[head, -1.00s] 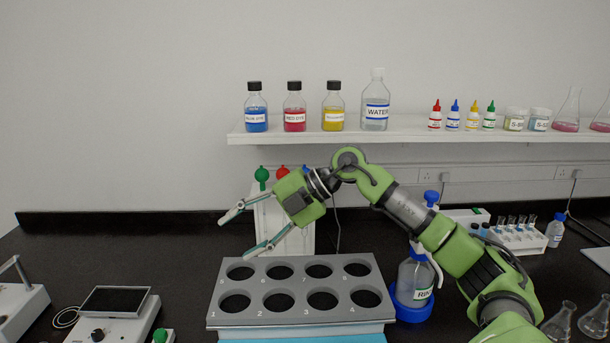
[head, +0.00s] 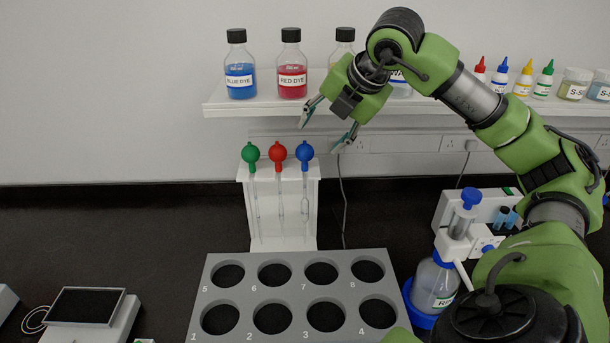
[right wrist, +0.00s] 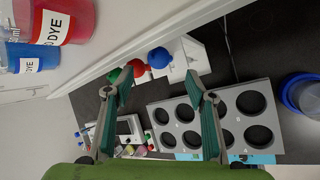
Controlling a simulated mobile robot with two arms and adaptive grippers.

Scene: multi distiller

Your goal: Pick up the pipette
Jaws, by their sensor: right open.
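Three pipettes hang in a white rack (head: 284,230) behind the grey hole block. They are a green-bulbed pipette (head: 250,154), a red-bulbed pipette (head: 277,154) and a blue-bulbed pipette (head: 304,154), all upright. My right gripper (head: 325,128) is open and empty, above and a little right of the blue bulb, with its fingers pointing down. In the right wrist view, the open fingers (right wrist: 160,93) frame a gap. The blue bulb (right wrist: 159,57) shows beyond it, with the red and green bulbs partly hidden near the left finger. My left gripper is not in view.
The grey block (head: 205,290) with numbered holes stands in front of the rack. A shelf (head: 245,108) with dye bottles is behind the gripper. A rinse bottle (head: 432,282) stands right, and a device with a screen (head: 85,306) left. Bench left of the rack is clear.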

